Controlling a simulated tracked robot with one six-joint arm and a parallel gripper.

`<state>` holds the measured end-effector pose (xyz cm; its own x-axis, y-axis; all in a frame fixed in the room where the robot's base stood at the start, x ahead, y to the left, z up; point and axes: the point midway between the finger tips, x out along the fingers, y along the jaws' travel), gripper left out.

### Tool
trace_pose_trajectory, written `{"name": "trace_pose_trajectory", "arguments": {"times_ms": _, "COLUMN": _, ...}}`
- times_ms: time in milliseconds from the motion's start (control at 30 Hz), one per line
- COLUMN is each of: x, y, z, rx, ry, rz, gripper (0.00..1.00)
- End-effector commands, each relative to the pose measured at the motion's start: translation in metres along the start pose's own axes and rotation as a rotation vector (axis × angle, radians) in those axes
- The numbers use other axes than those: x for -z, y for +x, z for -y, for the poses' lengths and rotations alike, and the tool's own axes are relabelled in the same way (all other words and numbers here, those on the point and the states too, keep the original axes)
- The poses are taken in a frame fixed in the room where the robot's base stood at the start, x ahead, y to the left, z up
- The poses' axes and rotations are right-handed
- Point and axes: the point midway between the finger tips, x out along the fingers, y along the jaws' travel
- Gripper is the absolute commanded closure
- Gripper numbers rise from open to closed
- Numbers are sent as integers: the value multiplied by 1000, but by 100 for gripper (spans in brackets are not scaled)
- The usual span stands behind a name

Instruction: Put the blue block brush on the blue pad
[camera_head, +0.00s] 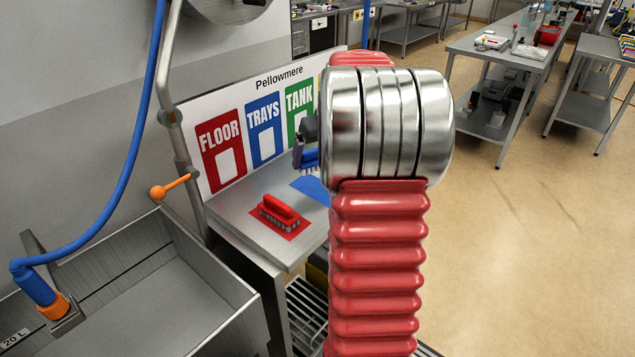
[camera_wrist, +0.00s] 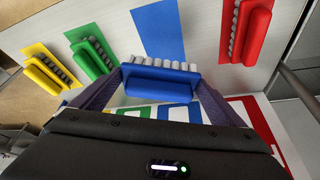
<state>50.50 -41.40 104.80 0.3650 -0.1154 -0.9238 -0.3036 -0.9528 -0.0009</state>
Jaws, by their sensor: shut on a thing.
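The blue block brush (camera_wrist: 160,82) is held between the two fingers of my gripper (camera_wrist: 158,92) in the wrist view, with its pale bristles toward the blue pad. The blue pad (camera_wrist: 160,25) lies bare on the steel bench, beyond the brush in that view. In the head view, the brush (camera_head: 310,159) shows above the bench beside my gripper (camera_head: 303,150), just above the blue pad (camera_head: 312,187). It appears raised off the pad; the exact gap is hard to tell. My arm hides much of the pad and gripper in the head view.
A red brush (camera_head: 278,214) stands on a red pad at the bench's near end. A green brush (camera_wrist: 92,55) and a yellow brush (camera_wrist: 45,75) stand on the other side. A labelled board (camera_head: 262,130) backs the bench (camera_head: 235,212). A steel sink (camera_head: 180,290) is at left.

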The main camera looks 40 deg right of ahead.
Motion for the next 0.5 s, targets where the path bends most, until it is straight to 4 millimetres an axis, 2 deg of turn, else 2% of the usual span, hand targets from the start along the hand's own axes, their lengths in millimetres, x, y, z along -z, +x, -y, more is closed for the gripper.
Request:
{"name": "trace_pose_trajectory", "arguments": {"times_ms": 100, "x": -9, "y": 20, "z": 1, "rx": 2, "ry": 0, "rz": 3, "gripper": 28}}
{"name": "trace_pose_trajectory", "arguments": {"times_ms": 233, "x": -15, "y": 35, "z": 1, "rx": 1, "ry": -1, "rz": 2, "gripper": 28}}
{"name": "trace_pose_trajectory", "arguments": {"times_ms": 500, "x": -16, "y": 39, "z": 1, "rx": 0, "ry": -2, "rz": 0, "gripper": 28}}
